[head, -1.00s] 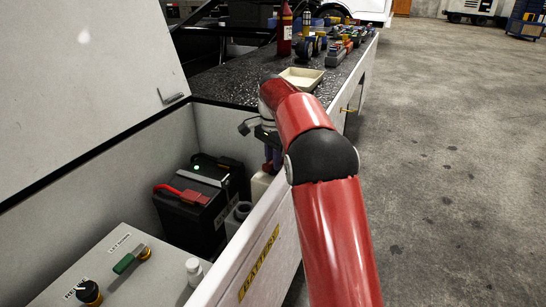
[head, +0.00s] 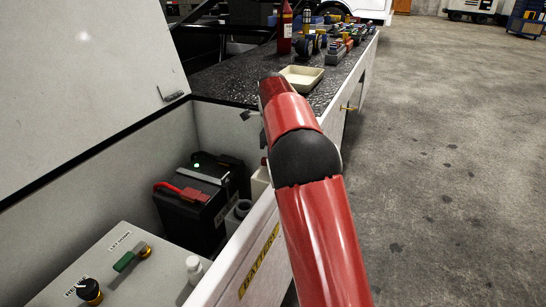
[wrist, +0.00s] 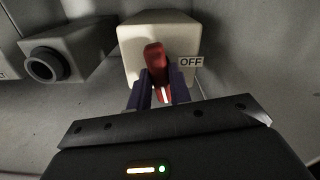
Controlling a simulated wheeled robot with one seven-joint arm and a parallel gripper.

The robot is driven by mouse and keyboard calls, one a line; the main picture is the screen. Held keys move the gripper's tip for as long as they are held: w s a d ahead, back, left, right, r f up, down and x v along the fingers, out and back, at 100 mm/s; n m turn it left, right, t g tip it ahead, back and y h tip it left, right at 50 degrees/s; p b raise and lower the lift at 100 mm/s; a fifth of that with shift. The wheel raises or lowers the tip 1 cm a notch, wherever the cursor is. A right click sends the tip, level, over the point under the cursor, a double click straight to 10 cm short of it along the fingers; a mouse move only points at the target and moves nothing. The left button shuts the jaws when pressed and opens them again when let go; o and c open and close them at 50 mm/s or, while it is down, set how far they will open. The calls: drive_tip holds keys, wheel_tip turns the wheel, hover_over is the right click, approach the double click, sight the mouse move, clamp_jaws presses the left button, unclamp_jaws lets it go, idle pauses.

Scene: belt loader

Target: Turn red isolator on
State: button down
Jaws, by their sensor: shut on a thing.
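The red isolator handle (wrist: 154,58) shows in the wrist view on a cream box (wrist: 128,38). An "OFF" label (wrist: 191,62) sits just right of the handle. The handle lies roughly up and down in the picture, its near end, with a white mark, between my fingers. My gripper (wrist: 160,88) is shut on the handle, one dark blue finger on each side. In the head view my red arm (head: 310,200) reaches over the compartment wall, and my gripper and the isolator are hidden.
A black battery (head: 195,210) with a red handle and a green light sits in the compartment. A control panel (head: 115,275) with a black knob and green lever is at front left. A grey fitting (wrist: 55,65) stands left of the isolator. A cream tray (head: 302,78) is on the deck.

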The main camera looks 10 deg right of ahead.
drive_tip(key=shift+m, duration=1.1)
drive_tip(key=c, duration=1.3)
unclamp_jaws()
wheel_tip(320, 180, up, 7)
drive_tip(key=shift+f, duration=0.1)
drive_tip(key=shift+r, duration=0.5)
